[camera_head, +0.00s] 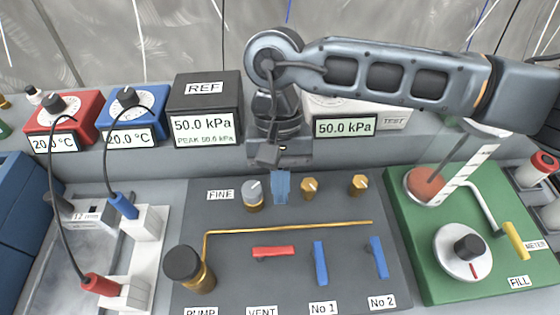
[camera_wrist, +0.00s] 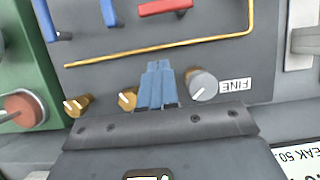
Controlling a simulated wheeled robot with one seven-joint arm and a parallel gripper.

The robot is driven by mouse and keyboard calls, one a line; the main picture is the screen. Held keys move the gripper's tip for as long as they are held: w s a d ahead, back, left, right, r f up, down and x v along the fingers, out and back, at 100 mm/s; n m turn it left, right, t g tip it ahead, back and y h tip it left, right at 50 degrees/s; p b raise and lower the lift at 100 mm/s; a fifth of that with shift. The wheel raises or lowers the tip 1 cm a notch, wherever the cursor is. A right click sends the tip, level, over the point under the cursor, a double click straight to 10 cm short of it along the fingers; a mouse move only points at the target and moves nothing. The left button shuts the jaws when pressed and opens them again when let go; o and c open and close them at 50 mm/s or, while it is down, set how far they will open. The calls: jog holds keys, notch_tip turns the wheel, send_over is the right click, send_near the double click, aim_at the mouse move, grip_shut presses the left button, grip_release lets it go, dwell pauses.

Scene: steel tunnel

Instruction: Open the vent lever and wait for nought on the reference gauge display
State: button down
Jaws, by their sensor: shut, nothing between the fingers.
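The red vent lever (camera_head: 273,252) lies crosswise on the dark panel, above the label VENT. It also shows at the top of the wrist view (camera_wrist: 165,7). The black reference gauge (camera_head: 205,95), marked REF, stands at the back; its display (camera_head: 204,130) reads 50.0 kPa, with a smaller peak line of about 50 kPa. My gripper (camera_head: 281,195) is shut and empty, its blue fingers over the panel's back part, between the grey FINE knob (camera_head: 253,194) and a brass knob (camera_head: 309,187). It is apart from the vent lever. The fingers show in the wrist view (camera_wrist: 157,80).
Blue levers No 1 (camera_head: 320,263) and No 2 (camera_head: 378,257) lie front to back, right of the vent lever. A black-topped pump knob (camera_head: 185,265) rises at left. A second display (camera_head: 344,127) reads 50.0 kPa. A green panel (camera_head: 400,225) stands at right.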

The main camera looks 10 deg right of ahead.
aim_at(274, 254)
jog(key=x, duration=0.3)
jog(key=shift+s+f+p, duration=0.15)
jog(key=shift+p, duration=0.25)
jog(key=shift+s+p, duration=0.65)
jog(key=shift+s, duration=1.3)
jog(key=shift+f+b, duration=0.15)
jog(key=shift+b, duration=0.15)
